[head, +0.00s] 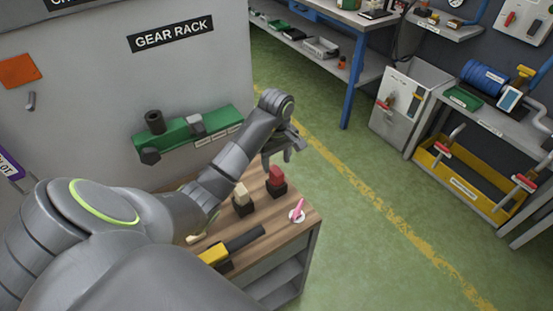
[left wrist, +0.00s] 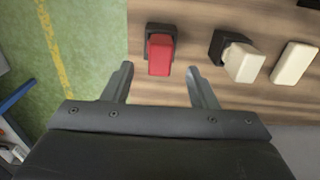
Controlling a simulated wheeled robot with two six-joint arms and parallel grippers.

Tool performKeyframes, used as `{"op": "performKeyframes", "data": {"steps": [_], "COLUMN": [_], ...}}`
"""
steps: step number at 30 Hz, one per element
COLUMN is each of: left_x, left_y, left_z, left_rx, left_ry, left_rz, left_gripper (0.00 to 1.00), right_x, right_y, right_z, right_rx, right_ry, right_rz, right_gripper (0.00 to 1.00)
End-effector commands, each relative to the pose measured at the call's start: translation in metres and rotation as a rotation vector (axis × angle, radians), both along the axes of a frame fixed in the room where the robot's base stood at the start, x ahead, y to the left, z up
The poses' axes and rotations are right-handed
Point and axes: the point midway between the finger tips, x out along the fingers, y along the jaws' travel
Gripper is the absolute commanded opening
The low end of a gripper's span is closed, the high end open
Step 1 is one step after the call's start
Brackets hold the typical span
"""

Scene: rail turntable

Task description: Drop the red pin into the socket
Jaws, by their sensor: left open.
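The red pin (head: 277,175) stands in a small black holder (head: 277,190) on the wooden bench top (head: 310,218). In the left wrist view the red pin (left wrist: 159,57) lies just beyond and between the fingertips, with the dark holder (left wrist: 160,30) behind it. My left gripper (head: 277,158) hangs close above the pin, open and empty; its two fingers (left wrist: 160,84) show apart in the left wrist view. I cannot tell which thing is the socket. My right gripper is not in view.
A cream block (head: 241,194) stands in another black holder beside the red one. A pink piece on a white disc (head: 297,215) is near the bench corner. A yellow-and-black tool (head: 232,247) lies in front. A green fixture (head: 190,133) is mounted behind. Green floor lies right.

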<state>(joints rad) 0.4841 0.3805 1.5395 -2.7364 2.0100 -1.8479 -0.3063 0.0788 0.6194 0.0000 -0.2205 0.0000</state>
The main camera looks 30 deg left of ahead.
Motion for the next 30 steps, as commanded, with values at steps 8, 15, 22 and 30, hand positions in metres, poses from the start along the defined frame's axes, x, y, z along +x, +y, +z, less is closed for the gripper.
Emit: {"op": "performKeyframes", "data": {"steps": [8, 15, 22, 30], "left_x": [0.000, 0.000, 0.000, 0.000], "left_y": [0.000, 0.000, 0.000, 0.000], "left_z": [-0.037, -0.058, -0.060, -0.060], "left_rx": [0.000, -0.001, 0.000, 0.000], "left_ry": [0.000, 0.003, 0.000, 0.000], "left_rz": [0.000, 0.000, -0.001, 0.000], "left_gripper": [0.53, 0.53, 0.53, 0.23], "right_x": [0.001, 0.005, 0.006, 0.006], "right_y": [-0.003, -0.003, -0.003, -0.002], "right_z": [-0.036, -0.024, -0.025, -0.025], "right_rx": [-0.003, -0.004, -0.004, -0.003], "right_ry": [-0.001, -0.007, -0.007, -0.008], "right_rz": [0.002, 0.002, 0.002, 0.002], "right_gripper": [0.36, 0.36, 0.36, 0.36]}}
